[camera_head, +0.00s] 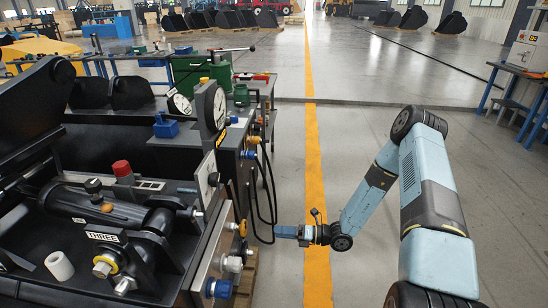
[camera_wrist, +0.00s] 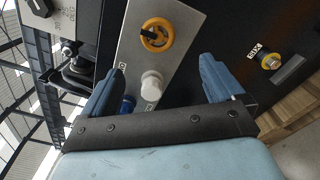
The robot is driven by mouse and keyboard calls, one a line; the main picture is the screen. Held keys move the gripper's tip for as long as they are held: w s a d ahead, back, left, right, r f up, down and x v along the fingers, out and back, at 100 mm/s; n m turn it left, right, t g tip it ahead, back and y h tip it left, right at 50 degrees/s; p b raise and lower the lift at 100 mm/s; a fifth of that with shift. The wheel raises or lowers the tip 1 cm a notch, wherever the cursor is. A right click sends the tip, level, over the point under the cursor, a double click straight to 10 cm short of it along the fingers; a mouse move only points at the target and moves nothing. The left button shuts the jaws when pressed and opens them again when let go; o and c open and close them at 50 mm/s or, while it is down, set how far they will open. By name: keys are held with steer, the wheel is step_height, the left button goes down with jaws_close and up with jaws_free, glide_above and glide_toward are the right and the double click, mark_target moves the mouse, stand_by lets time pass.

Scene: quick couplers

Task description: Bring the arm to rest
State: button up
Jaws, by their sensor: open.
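My gripper (camera_head: 284,231) is at the end of my blue arm, in the aisle just right of the black machine in the head view. It also shows in the wrist view (camera_wrist: 160,85), where its two blue fingers stand wide apart with nothing between them. Beyond the fingers is a grey panel (camera_wrist: 185,22) with a yellow ring coupler (camera_wrist: 156,35), a white coupler (camera_wrist: 152,85) and a blue coupler (camera_wrist: 127,104). In the head view the panel's white coupler (camera_head: 232,264) and blue coupler (camera_head: 219,289) sit left of my gripper, apart from it.
The black machine (camera_head: 120,210) fills the left side, with gauges (camera_head: 213,108) and black hoses (camera_head: 266,195) hanging near my gripper. A blue workbench (camera_head: 530,85) stands at the far right. The grey floor around the yellow line (camera_head: 312,150) is clear.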

steer(key=s+d+r+n+g+h, duration=0.2)
steer(key=s+r+n+h, duration=0.1)
steer(key=r+n, duration=0.5)
steer(key=s+d+r+n+g+h, duration=0.2)
steer(key=r+n+h, duration=0.25)
steer(key=r, duration=0.65)
steer(key=s+d+r+n+g+h, duration=0.2)
steer(key=s+d+r+n, duration=0.1)
steer(key=r+n, duration=0.5)
steer(key=s+d+r+n+t+h, duration=0.4)
steer(key=s+r, duration=0.4)
steer(key=r, duration=0.3)
steer(key=s+d+r+n+t+h, duration=0.4)
steer(key=s+d+r+n+t, duration=0.1)
steer(key=s+r, duration=0.4)
steer(key=shift+s+d+r+n, duration=0.15)
steer(key=shift+d+r+n, duration=0.6)
steer(key=shift+d+r, duration=0.25)
steer(key=shift+c, duration=0.2)
